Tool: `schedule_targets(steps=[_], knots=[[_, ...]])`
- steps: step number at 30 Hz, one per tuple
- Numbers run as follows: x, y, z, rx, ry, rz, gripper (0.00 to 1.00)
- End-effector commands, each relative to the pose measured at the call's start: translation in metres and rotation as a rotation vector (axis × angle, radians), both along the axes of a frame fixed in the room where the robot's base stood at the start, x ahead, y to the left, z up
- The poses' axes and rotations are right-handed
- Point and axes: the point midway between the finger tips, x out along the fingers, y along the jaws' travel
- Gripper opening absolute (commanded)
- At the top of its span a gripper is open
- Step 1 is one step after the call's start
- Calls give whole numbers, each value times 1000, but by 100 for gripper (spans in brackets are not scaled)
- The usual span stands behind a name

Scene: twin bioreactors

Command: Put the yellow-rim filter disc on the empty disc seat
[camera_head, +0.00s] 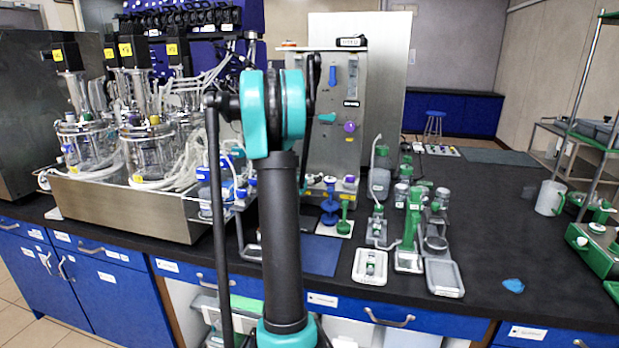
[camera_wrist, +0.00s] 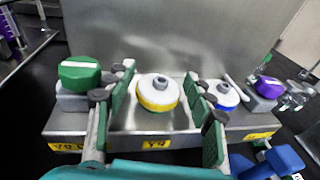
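The yellow-rim filter disc (camera_wrist: 158,95) has a white top and a grey centre knob. It sits on a steel ledge (camera_wrist: 125,123) in the wrist view. My gripper (camera_wrist: 160,84) is open, with one finger on each side of the disc. I see gaps between the fingers and the disc, though I cannot judge their depth. A blue-rim disc (camera_wrist: 224,97) sits just right of the right finger. I cannot make out the empty disc seat in either view. In the head view my own arm stands in the middle, and the gripper and yellow-rim disc cannot be made out.
A green-capped block (camera_wrist: 79,74) stands left of my gripper and a purple-capped one (camera_wrist: 268,88) to the right. A steel wall (camera_wrist: 165,35) rises behind the ledge. In the head view, glass vessels (camera_head: 148,148) stand left; the black bench (camera_head: 490,220) has free room at right.

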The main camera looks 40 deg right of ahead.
Motion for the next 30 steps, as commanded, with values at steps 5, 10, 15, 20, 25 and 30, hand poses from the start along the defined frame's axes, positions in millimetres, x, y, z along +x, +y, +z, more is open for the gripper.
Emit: schedule_targets(steps=[5,10,15,20,25,30], knots=[[0,0,0,0,0,0,61],[0,0,1,0,0,0,61],[-7,14,5,0,1,2,61],[-23,42,10,0,0,3,61],[-39,72,15,0,0,4,61],[-52,93,19,0,1,2,61]])
